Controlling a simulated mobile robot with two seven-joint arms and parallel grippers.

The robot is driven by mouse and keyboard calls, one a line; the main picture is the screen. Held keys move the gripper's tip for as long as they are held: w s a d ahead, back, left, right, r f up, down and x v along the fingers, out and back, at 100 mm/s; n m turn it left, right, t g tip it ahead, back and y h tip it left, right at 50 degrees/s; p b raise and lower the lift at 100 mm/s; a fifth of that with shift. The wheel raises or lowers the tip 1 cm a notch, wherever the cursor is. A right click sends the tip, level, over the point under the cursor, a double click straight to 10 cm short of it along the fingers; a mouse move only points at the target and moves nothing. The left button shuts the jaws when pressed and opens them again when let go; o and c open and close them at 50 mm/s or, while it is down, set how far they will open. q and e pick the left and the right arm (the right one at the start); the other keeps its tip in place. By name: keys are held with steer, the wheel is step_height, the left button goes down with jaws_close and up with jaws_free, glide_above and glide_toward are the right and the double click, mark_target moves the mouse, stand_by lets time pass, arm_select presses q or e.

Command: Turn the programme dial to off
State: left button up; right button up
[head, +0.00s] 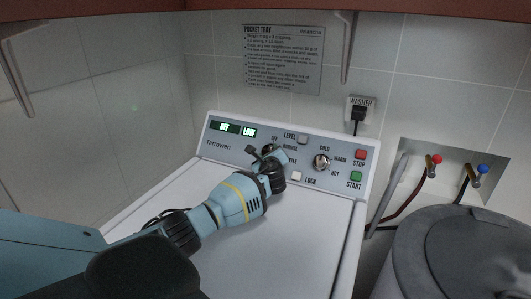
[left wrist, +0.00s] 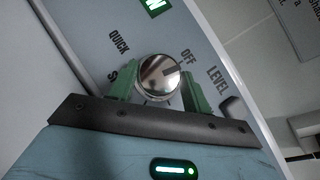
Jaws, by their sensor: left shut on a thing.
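The programme dial (left wrist: 158,76) is a round silver knob on the washer's panel (head: 225,155). In the left wrist view it sits between the green fingers of my left gripper (left wrist: 155,90), which is shut on it. The dark mark on its face points towards the word OFF. In the head view my left gripper (head: 268,158) reaches the panel and hides the dial. The left display (head: 225,127) on the panel reads OFF, and the one beside it reads LOW. My right gripper is in neither view.
A second knob (head: 320,161), marked COLD, WARM and HOT, stands right of my gripper. Red stop (head: 361,154) and green start (head: 356,176) buttons are at the panel's right end. A grey lidded bin (head: 465,250) stands right of the washer.

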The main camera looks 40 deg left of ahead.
arm_select(q)
steer(key=shift+r+n+g, duration=0.15)
steer(key=shift+n+g, duration=0.65)
steer(key=shift+n, duration=0.4)
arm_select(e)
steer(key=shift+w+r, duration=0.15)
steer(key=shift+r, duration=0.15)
arm_select(q)
steer(key=o, duration=1)
steer(key=p+v, duration=0.2)
steer(key=v, duration=0.5)
steer(key=shift+s+d, duration=0.15)
steer(key=shift+d, duration=0.2)
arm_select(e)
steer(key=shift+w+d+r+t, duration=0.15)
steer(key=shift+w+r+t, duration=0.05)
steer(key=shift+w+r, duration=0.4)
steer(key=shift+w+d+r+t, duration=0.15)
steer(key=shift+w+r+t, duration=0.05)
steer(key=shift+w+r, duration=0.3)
